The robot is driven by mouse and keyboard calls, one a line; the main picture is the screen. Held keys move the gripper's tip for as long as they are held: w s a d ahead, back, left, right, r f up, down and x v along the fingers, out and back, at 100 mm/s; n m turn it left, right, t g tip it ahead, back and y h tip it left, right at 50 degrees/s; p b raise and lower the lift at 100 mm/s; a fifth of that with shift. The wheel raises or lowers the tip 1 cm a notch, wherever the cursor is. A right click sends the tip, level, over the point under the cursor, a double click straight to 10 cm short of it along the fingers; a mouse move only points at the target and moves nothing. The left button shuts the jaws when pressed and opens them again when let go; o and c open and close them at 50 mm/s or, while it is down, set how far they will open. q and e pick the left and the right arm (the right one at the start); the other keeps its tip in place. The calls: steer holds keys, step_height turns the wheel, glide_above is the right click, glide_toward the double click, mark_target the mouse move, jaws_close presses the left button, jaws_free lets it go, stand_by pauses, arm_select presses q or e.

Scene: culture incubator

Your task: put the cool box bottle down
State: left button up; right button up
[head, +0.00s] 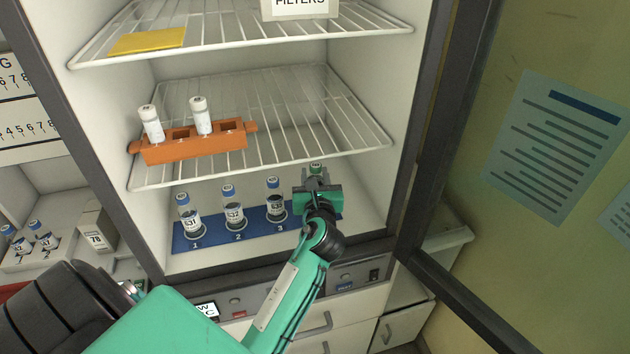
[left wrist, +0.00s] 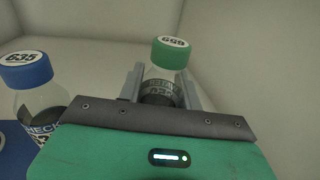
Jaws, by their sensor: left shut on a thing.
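My left gripper (head: 317,184) is inside the bottom of the open cabinet, at the right end of a blue numbered mat (head: 260,222). It is shut on a green-capped bottle (head: 316,168), which stands upright between the two fingers in the left wrist view (left wrist: 168,62). The bottle's base is hidden by the gripper, so I cannot tell whether it touches the mat. Several blue-capped bottles stand on the mat; the nearest one (head: 275,199) is left of my gripper and also shows in the left wrist view (left wrist: 30,85). My right gripper is not in view.
A wire shelf (head: 300,110) above carries an orange rack (head: 195,145) with two white-capped tubes. A higher shelf holds a yellow plate (head: 148,40). The cabinet's right wall is close to my gripper. The open door (head: 455,130) is at the right.

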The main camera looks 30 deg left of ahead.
arm_select(q)
steer(key=shift+f, duration=0.85)
steer(key=shift+f, duration=0.1)
steer(key=o, duration=1.1)
steer(key=shift+s+d, duration=0.25)
steer(key=shift+s, duration=0.05)
steer(key=b+v, duration=0.2)
steer(key=v, duration=0.9)
steer(key=shift+s+d, duration=0.1)
steer(key=shift+d, duration=0.05)
